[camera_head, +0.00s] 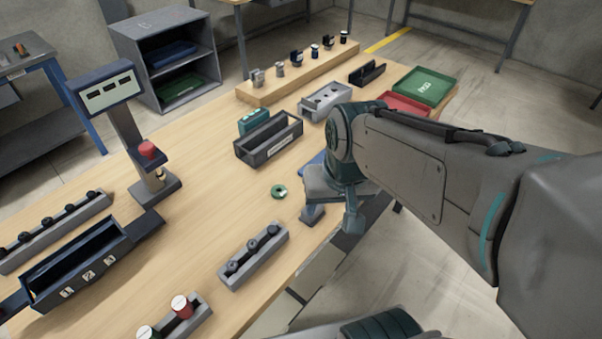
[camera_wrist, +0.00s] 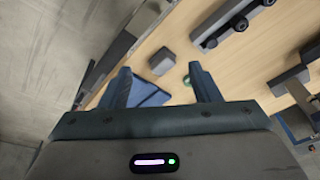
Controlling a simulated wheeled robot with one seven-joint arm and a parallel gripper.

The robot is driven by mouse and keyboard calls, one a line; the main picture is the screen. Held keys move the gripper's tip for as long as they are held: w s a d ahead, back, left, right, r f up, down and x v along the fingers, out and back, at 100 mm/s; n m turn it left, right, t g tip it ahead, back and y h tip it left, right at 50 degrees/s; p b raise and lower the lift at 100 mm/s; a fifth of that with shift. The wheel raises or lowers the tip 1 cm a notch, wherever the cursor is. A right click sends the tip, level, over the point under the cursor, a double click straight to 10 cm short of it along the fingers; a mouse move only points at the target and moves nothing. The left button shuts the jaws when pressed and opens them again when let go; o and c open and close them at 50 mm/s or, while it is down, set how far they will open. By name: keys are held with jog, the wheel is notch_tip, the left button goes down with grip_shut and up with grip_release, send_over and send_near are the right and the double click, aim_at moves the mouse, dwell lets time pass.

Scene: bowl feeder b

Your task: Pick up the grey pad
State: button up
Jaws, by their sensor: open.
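A small grey block (camera_wrist: 162,61), which looks like the grey pad, lies on the wooden table near its edge in the wrist view. In the head view it shows as a small grey shape (camera_head: 312,215) just below my gripper's hand. My gripper (camera_wrist: 159,70) is open and empty, with its two fingers apart. In the wrist picture the block appears between and slightly beyond the fingertips; I cannot tell the height gap. In the head view my arm hides part of the gripper.
A blue item (camera_wrist: 150,92) lies between the fingers in the wrist picture. A green ring (camera_head: 279,191) lies left of the block. A rack with dark knobs (camera_head: 253,256) stands nearer the front, and a dark open bin (camera_head: 268,146) farther back. Bare tabletop lies around the ring.

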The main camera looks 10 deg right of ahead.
jog(key=w+f+m+g+p, duration=0.3)
jog(key=w+m+p, duration=0.2)
jog(key=w+m, duration=0.55)
jog(key=shift+n, duration=0.45)
jog(key=f, duration=0.3)
jog(key=w+f, duration=0.1)
jog(key=f, duration=0.4)
jog(key=shift+w+f, duration=0.15)
jog(key=shift+f, duration=0.25)
jog(key=shift+w+f, duration=0.2)
jog(key=shift+f, duration=2.2)
jog(key=c, duration=0.9)
